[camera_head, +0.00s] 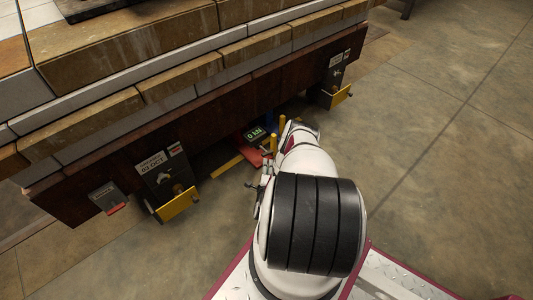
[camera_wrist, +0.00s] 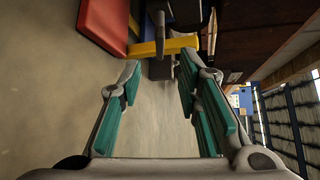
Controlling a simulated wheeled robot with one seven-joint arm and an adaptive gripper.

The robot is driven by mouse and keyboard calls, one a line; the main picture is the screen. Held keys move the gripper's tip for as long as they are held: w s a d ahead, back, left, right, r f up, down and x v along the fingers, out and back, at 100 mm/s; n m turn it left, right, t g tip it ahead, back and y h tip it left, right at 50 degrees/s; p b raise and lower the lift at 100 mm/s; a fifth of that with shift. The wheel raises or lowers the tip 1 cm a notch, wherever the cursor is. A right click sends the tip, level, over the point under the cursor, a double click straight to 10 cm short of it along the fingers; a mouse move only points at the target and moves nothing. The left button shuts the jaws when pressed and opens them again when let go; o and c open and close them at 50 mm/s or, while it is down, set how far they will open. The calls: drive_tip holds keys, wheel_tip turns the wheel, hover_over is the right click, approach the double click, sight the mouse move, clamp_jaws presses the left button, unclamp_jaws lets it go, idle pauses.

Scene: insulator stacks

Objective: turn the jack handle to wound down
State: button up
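The jack stands low under the brown beam, with a red body (camera_head: 243,140), a lit "0 kN" display (camera_head: 256,134) and yellow posts (camera_head: 282,124). My arm hides part of it. In the wrist view a red block (camera_wrist: 103,28) and a yellow bar (camera_wrist: 165,46) with dark grey parts lie ahead. I cannot tell for sure which part is the jack handle. My gripper (camera_wrist: 158,72) is open, its teal pads apart, with the yellow bar just beyond the fingertips. Nothing is seen held. In the head view my gripper (camera_head: 264,172) is small beside the jack.
The brown beam (camera_head: 225,110) carries layered blocks above the jack. Yellow brackets with dark plates hang from it at the left (camera_head: 178,204) and right (camera_head: 337,97). A grey box (camera_head: 108,197) hangs at far left. Concrete floor (camera_head: 440,150) is open to the right.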

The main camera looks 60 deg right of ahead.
sight(268, 152)
drive_tip(key=b+x, duration=0.2)
drive_tip(key=x, duration=0.8)
drive_tip(key=shift+d, duration=0.1)
clamp_jaws()
